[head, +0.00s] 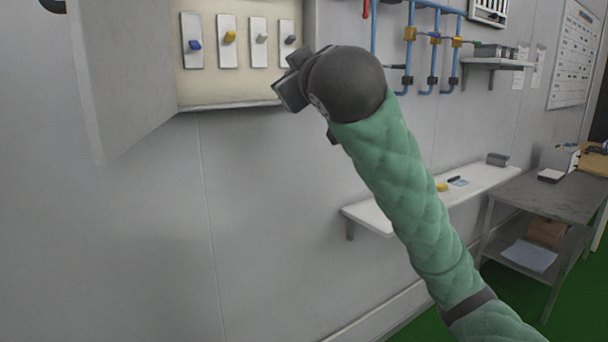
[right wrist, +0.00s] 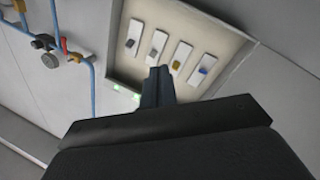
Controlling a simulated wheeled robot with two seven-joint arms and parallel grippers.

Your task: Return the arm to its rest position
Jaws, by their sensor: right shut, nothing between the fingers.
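My right arm, in a green padded sleeve, reaches up from the lower right in the head view. Its gripper (head: 291,92) is by the lower right corner of an open wall cabinet (head: 225,98). In the right wrist view the gripper fingers (right wrist: 158,72) are shut with nothing between them. They point toward the row of switches inside the cabinet, and I cannot tell the distance. The switches have white plates with blue (head: 195,45), yellow (head: 230,36) and two grey knobs. My left gripper is not in view.
The cabinet door (head: 120,75) stands open on the left. Blue pipes (head: 408,60) with valves run along the wall on the right. A wall shelf (head: 375,217) and a grey table (head: 560,195) are at the lower right. The wall at the lower left is clear.

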